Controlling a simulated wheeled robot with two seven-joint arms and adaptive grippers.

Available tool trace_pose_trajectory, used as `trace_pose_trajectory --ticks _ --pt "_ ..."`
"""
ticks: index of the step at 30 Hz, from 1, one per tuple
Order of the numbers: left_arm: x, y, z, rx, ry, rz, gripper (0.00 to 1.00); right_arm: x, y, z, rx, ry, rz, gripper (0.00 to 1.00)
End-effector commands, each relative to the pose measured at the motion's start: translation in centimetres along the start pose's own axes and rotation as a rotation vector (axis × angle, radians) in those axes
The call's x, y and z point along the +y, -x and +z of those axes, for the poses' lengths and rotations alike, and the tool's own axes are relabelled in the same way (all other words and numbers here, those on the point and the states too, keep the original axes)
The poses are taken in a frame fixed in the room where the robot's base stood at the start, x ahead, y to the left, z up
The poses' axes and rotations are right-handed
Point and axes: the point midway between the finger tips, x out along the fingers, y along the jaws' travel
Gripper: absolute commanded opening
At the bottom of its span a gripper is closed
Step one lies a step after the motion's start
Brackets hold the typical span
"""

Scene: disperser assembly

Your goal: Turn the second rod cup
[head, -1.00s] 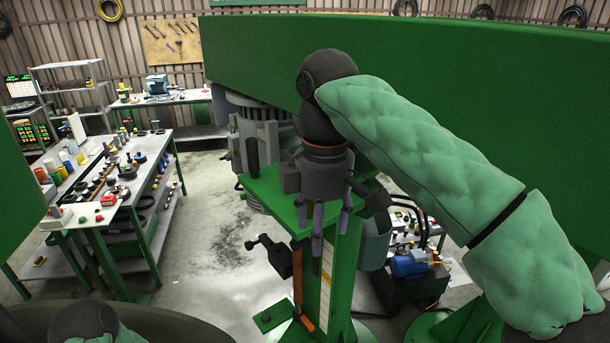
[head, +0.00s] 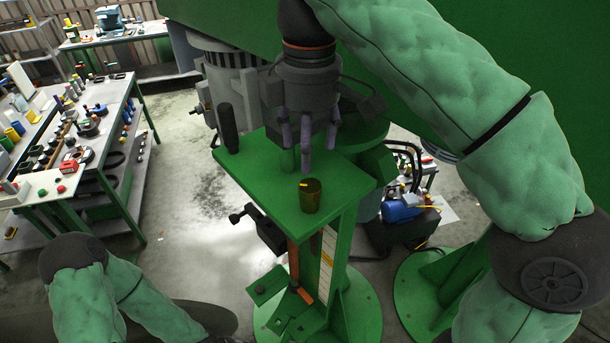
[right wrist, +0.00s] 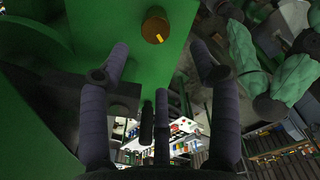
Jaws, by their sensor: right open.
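A small dark olive-brown cup (head: 310,196) with a yellow mark stands upright near the front of a green stand's top plate (head: 262,176). The cup also shows at the top of the right wrist view (right wrist: 155,26). My right gripper (head: 307,142) hangs over the plate, behind the cup, with its fingers spread and empty. Its fingers frame the lower middle of the right wrist view (right wrist: 158,80), apart from the cup. A dark upright cylinder (head: 228,128) stands at the plate's left corner. My left arm shows at the lower left; its gripper is out of view.
A black clamp-like part (head: 262,228) sticks out on the stand's left side, beside a ruler strip (head: 327,255). A workbench (head: 75,180) with many small items stands at the left. A blue motor-like unit (head: 402,208) is at the right. Floor is clear between bench and stand.

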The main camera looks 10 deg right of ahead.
Motion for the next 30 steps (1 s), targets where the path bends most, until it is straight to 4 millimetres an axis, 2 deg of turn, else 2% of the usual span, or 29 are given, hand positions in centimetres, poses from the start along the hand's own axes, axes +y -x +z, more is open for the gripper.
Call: trace_pose_trajectory --ticks 9,15,21,29,30 --pt "-0.4 -1.0 -0.1 0.002 0.000 0.000 0.40 0.0 -5.8 0.1 -0.003 -0.001 -0.003 0.63" --pt "-0.4 -1.2 -0.1 0.002 0.000 0.000 0.40 0.0 -8.3 0.1 -0.003 -0.001 -0.003 0.63" --pt "-0.4 -1.2 -0.1 0.002 0.000 0.000 0.40 0.0 -9.3 0.0 -0.001 -0.001 -0.002 0.63" --pt "-0.4 -1.2 -0.1 0.002 0.000 0.000 0.40 0.0 -9.3 0.0 -0.001 -0.001 -0.001 0.63" --pt "-0.4 -1.2 -0.1 0.002 0.000 0.000 0.40 0.0 -9.3 0.0 -0.001 -0.001 -0.001 0.51"
